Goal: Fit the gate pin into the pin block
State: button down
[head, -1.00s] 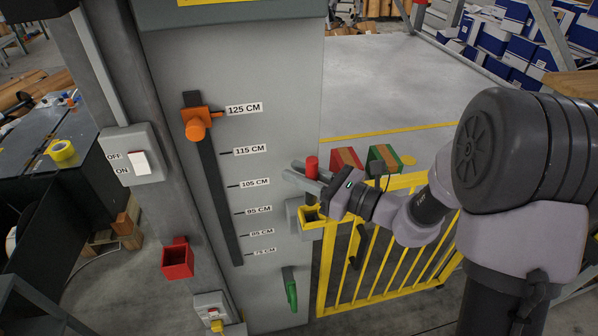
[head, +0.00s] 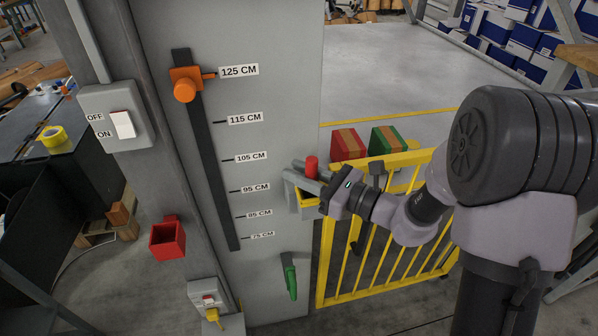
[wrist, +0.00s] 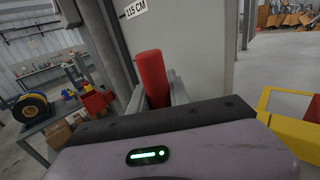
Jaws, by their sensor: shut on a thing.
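The gate pin is a red cylinder (head: 311,166), held upright in my gripper (head: 308,174). In the wrist view the pin (wrist: 152,78) stands between the fingers (wrist: 156,100); its lower end is hidden. The pin block looks to be the grey and yellow socket (head: 307,201) on the front of the grey column, beside the yellow gate (head: 385,245). My gripper is just above this socket and covers part of it. I cannot tell whether the pin's lower end touches it.
The grey column (head: 240,110) carries an orange slider (head: 184,88) on a height scale. A red open box (head: 168,240), a switch (head: 122,124) and a green handle (head: 291,280) are nearby. Red (head: 347,144) and green (head: 386,139) boxes stand beyond the gate.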

jog(key=shift+s+f, duration=0.2)
jog(key=shift+f, duration=0.25)
jog(key=c, duration=1.1)
grip_release()
jog(key=shift+f, duration=0.15)
jog(key=shift+c, duration=0.2)
jog(key=shift+s, duration=0.1)
jog(key=r+p+v, duration=0.1)
jog(key=p+v, duration=0.2)
jog(key=v, duration=1.4)
jog(key=shift+d+p, duration=0.15)
jog(key=shift+p, duration=0.2)
